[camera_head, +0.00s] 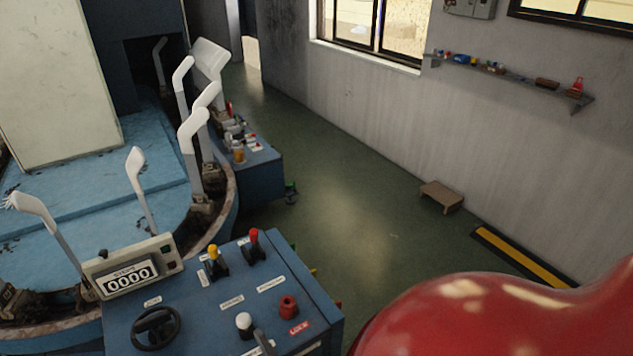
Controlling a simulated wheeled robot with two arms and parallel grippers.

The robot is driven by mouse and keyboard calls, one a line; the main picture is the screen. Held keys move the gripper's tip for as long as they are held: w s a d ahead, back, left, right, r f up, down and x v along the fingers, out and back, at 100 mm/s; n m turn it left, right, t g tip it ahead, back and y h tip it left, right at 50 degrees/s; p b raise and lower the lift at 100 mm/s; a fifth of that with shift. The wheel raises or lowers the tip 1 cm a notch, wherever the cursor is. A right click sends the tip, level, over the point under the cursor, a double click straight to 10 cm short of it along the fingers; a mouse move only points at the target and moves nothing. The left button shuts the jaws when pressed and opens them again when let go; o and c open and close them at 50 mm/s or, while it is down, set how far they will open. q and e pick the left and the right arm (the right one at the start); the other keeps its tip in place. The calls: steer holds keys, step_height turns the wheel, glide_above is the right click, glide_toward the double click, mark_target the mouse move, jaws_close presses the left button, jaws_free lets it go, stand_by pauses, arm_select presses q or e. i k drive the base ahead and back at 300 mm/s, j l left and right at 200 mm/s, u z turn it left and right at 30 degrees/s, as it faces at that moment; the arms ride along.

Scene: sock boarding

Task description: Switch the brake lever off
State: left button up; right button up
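A blue control box (190,318) stands at the bottom of the head view. A yellow-topped lever (214,256) and a red-topped lever (254,243) stand side by side on its far part, both roughly upright. Nearer are a white knob (244,322), a red knob (288,305) and a grey handle (263,341) close to the bottom edge. Small white labels lie beside the controls, too small to read, so I cannot tell which control is the brake lever or its setting. Neither of my grippers shows.
A counter display (130,277) reading 0000 and a black handwheel (156,328) sit on the box's left. Behind is a round machine with upright white sock forms (195,130). A blue bench (258,172) with small items stands beyond. Green floor (345,235) is open to the right.

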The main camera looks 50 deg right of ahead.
mark_target(253, 232)
steer(key=i+l+z, duration=0.1)
steer(key=z, duration=0.9)
steer(key=i+l+u, duration=0.15)
steer(key=i+l, duration=0.15)
steer(key=i, duration=0.1)
